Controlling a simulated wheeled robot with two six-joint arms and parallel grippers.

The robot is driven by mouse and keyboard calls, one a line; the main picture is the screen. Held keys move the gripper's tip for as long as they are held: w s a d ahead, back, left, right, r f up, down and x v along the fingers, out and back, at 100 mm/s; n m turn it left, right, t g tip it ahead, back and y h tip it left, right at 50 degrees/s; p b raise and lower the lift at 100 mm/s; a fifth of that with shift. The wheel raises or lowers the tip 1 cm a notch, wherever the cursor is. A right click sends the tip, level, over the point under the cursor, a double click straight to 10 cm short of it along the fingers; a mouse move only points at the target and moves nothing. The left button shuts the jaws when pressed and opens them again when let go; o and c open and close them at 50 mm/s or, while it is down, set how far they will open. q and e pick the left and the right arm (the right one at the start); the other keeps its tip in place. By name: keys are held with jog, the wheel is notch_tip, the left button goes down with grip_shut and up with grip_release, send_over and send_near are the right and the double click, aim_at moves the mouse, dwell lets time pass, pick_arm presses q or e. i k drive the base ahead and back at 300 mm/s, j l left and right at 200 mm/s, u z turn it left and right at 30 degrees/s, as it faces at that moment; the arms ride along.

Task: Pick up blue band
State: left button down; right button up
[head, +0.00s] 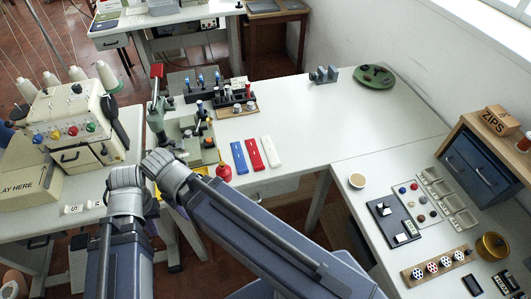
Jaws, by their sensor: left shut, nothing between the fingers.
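The blue band (239,157) is a short flat strip lying on the white table. It is the leftmost of three strips side by side, next to a red one (255,154) and a white one (270,152). Nothing covers the blue band. My right gripper does not show.
A green press (157,112) and a rack of tools (236,100) stand behind. The white table (320,125) is clear to the right of the strips.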

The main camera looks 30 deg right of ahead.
aim_at(241, 167)
jog(key=z, duration=1.75)
jog(key=k+j+z, duration=0.1)
jog(key=z, duration=0.2)
jog(key=j+z, duration=0.1)
jog(key=z, duration=0.2)
jog(key=k+j, duration=0.25)
jog(key=k, duration=0.15)
jog(key=k+j, duration=0.25)
jog(key=k, duration=0.1)
